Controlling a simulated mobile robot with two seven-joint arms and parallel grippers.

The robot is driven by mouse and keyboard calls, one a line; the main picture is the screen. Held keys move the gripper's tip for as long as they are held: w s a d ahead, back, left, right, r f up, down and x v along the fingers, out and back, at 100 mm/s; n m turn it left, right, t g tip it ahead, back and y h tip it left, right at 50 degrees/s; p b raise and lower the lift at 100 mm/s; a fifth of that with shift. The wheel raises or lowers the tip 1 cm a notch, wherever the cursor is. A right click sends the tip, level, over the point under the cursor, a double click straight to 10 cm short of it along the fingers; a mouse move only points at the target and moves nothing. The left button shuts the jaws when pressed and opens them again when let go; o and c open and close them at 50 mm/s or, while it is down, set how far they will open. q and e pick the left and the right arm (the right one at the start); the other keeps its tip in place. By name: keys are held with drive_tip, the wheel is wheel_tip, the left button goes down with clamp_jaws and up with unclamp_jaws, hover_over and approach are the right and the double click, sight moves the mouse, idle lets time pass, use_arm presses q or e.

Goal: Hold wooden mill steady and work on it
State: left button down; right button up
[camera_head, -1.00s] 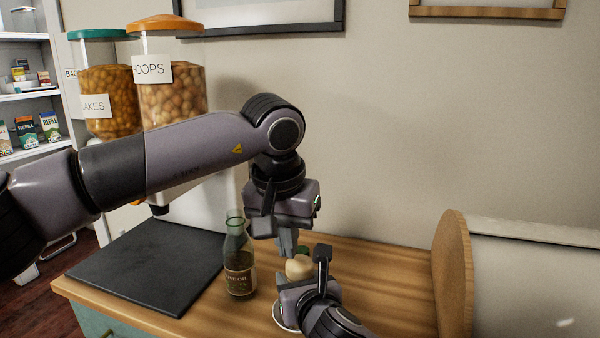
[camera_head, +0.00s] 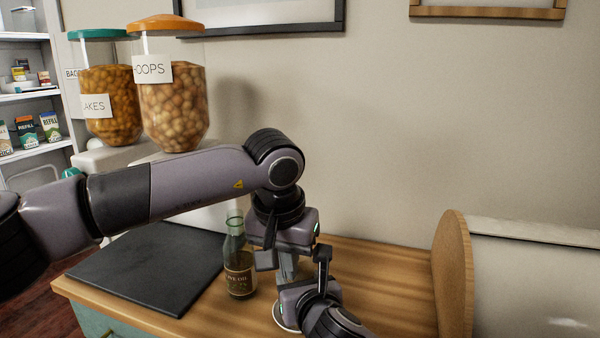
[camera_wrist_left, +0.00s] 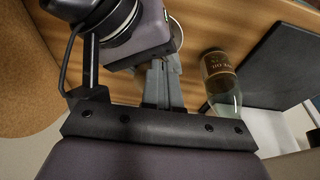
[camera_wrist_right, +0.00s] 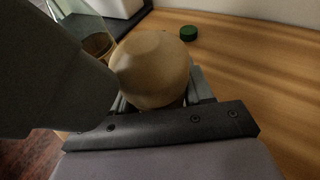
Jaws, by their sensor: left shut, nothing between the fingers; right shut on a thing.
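The wooden mill (camera_wrist_right: 150,72) shows as a pale, rounded wooden top in the right wrist view. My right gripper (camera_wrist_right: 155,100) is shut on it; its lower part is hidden. In the head view the mill is hidden behind my two grippers. My left gripper (camera_head: 287,268) points down there, just above and behind my right gripper (camera_head: 306,282). Its fingers are shut and empty, and they also show in the left wrist view (camera_wrist_left: 161,85). Whether they touch the mill cannot be told.
A glass oil bottle (camera_head: 239,270) stands close left of the grippers. A dark board (camera_head: 150,264) lies further left. A green cap (camera_wrist_right: 188,33) lies on the wooden counter (camera_head: 385,290). A large wood-ended cylinder (camera_head: 453,270) bounds the right. A white round rim (camera_head: 283,317) shows below the grippers.

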use_arm(q)
drive_tip(key=shift+w+d, duration=0.15)
drive_tip(key=shift+w, duration=0.05)
idle(0.3)
drive_tip(key=shift+s+d, duration=0.2)
drive_tip(key=shift+d, duration=0.3)
drive_tip(key=shift+s, duration=0.1)
idle(0.5)
drive_tip(key=w+v, duration=0.1)
drive_tip(key=v, duration=0.5)
drive_tip(key=shift+d, duration=0.15)
drive_tip(key=shift+s+r, duration=0.1)
idle(0.4)
